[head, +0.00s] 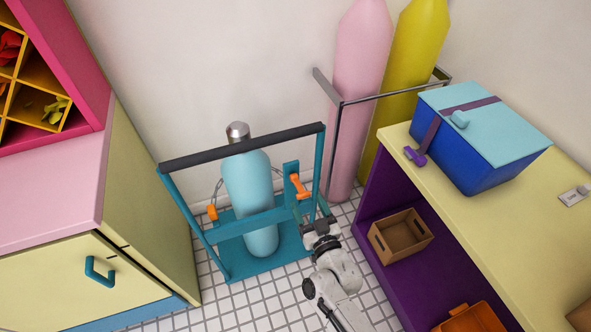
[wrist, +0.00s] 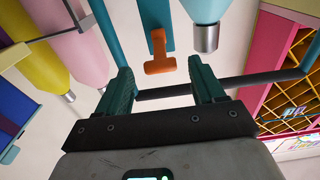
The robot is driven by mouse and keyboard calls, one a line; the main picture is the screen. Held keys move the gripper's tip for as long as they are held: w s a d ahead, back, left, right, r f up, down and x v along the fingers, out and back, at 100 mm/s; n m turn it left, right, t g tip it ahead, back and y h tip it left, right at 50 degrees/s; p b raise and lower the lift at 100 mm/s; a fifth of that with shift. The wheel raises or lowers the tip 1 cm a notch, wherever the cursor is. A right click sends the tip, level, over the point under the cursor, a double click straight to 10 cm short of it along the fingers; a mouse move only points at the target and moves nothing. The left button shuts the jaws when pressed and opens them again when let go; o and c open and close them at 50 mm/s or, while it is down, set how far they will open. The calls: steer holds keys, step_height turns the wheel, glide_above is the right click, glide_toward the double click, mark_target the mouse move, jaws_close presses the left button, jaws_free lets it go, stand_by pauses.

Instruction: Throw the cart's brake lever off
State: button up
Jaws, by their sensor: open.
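The teal cart (head: 262,272) stands on the tiled floor with a black push bar (head: 245,147) across its top. It holds an upright light-blue gas cylinder (head: 247,185) with a grey cap. The orange brake lever (head: 299,187) is on a teal upright plate at the cart's right side. The lever also shows in the wrist view (wrist: 160,66) as an orange T-shaped handle, ahead of and between my fingers. My gripper (head: 318,217) is open beside the cart's right side, close to the lever. Nothing shows between the fingers as held; contact with the lever cannot be told.
An orange clip (head: 212,212) with a chain is at the cart's left. A yellow cabinet (head: 150,200) stands left. A purple shelf unit (head: 375,200) with a blue box (head: 470,150) stands right. Pink (head: 358,90) and yellow (head: 412,70) cylinders stand behind a grey rail.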

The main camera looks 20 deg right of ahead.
steer(key=shift+s+p, duration=0.4)
steer(key=shift+s, duration=1.25)
steer(key=shift+s, duration=0.1)
steer(key=s+p, duration=0.1)
steer(key=s, duration=0.2)
steer(key=shift+s+f, duration=0.15)
steer(key=shift+s, duration=0.25)
steer(key=s+d+r+g, duration=0.1)
steer(key=s+d+g, duration=0.1)
steer(key=s+g, duration=0.3)
steer(key=s+d+r+g, duration=0.2)
steer(key=s+g, duration=0.4)
steer(key=s, duration=0.6)
steer(key=s+d+r+g, duration=0.2)
steer(key=s+d+g, duration=0.2)
steer(key=s+g, duration=0.2)
steer(key=s, duration=0.2)
steer(key=shift+s+m, duration=0.3)
steer(key=shift+s, duration=0.05)
